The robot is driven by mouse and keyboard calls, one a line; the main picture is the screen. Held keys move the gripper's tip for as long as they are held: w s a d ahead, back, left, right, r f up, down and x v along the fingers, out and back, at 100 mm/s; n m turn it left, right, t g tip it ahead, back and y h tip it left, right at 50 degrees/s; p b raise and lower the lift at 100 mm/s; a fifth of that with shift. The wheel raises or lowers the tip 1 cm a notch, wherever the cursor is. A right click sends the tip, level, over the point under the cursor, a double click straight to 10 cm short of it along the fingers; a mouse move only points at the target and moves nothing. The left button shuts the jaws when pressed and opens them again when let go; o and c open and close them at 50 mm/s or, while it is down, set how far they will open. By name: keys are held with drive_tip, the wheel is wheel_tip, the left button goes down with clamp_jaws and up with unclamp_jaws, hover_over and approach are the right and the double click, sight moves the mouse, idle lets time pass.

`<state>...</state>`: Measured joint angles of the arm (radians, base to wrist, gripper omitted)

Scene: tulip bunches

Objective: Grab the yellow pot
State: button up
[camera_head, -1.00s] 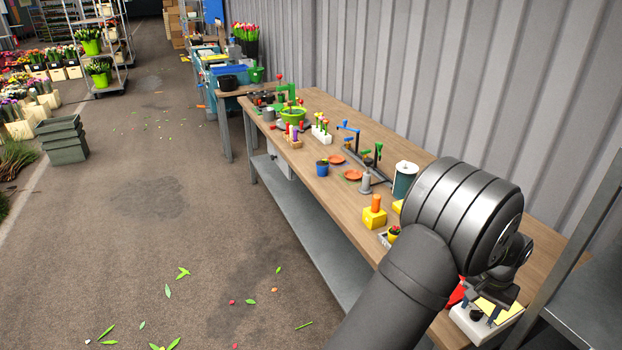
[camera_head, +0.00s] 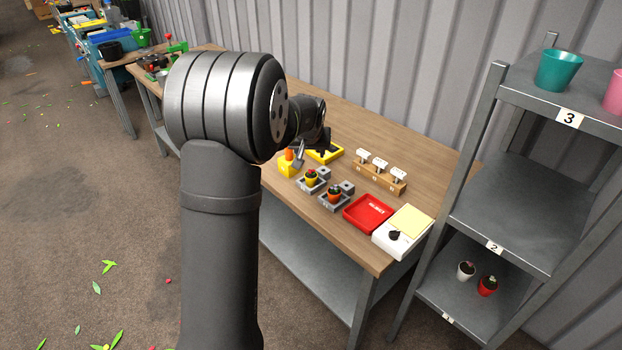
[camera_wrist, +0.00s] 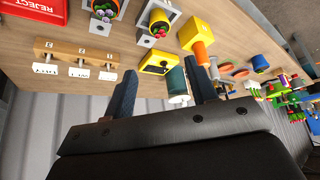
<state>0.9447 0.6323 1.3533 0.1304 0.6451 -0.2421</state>
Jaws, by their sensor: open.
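A small yellow pot (camera_head: 311,179) with a red and green plant sits in a grey holder on the workbench; it also shows at the top of the wrist view (camera_wrist: 158,20). An orange pot (camera_head: 334,197) with a plant sits in a second grey holder to its right. My gripper (camera_head: 312,150) is above the bench, behind the yellow pot in the head view and partly hidden by my arm. In the wrist view, its two fingers (camera_wrist: 160,72) are apart with nothing held between them, and the yellow pot is beyond the fingertips.
Near the fingers are a yellow tray (camera_head: 325,156) and a yellow block (camera_head: 287,168) with an orange peg. A wooden stamp rack (camera_head: 379,179), red reject tray (camera_head: 367,214) and white box (camera_head: 402,236) stand to the right. A grey shelf (camera_head: 500,200) borders the bench.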

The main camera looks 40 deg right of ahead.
sight(311, 172)
drive_tip(key=x, duration=1.7)
drive_tip(key=shift+f, duration=0.15)
drive_tip(key=c, duration=0.7)
